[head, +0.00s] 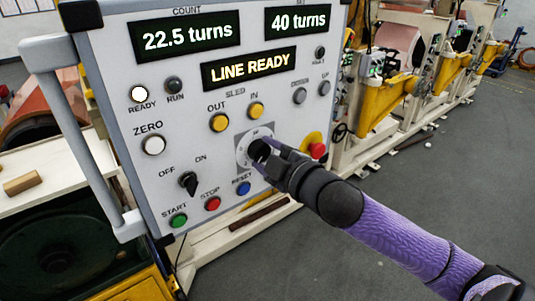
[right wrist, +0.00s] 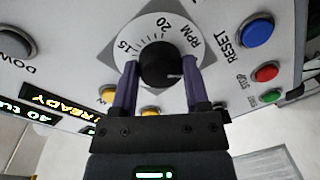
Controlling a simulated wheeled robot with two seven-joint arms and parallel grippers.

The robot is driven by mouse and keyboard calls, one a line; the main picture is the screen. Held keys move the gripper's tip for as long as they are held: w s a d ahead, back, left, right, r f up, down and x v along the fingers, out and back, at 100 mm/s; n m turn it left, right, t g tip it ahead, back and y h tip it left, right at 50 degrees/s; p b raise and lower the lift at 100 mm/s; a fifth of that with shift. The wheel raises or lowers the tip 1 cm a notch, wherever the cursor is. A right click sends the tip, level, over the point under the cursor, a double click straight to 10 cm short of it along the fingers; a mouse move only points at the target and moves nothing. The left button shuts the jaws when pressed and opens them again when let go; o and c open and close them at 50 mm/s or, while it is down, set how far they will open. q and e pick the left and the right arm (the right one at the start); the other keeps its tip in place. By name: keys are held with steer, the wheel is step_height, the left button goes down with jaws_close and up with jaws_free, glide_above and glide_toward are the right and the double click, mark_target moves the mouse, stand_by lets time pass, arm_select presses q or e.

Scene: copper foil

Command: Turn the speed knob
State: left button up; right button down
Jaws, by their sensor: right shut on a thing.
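The speed knob (right wrist: 160,66) is a black round knob on a white dial (right wrist: 156,24) marked in RPM, with "15" and "20" readable in the right wrist view. In the head view the dial (head: 242,153) sits in the lower middle of the grey control panel (head: 100,70). My right gripper (head: 262,150) reaches it from the lower right. Its two purple fingers stand on either side of the knob, shut on it, as the right wrist view (right wrist: 160,78) shows. In the head view the gripper hides part of the knob and dial. My left gripper is not in view.
A red emergency button (head: 318,151) is just right of the dial. The blue RESET button (head: 243,188) is below it, and the yellow OUT button (head: 219,122) and IN button (head: 256,111) are above. A black ON/OFF switch (head: 189,183) is left. Displays read "22.5 turns", "40 turns" and "LINE READY".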

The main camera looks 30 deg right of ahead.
steer(key=shift+c, duration=0.3)
jaws_free()
steer(key=shift+s+f, duration=0.1)
steer(key=shift+s, duration=0.3)
steer(key=s+d, duration=0.1)
steer(key=s, duration=0.8)
steer(key=shift+r, duration=0.45)
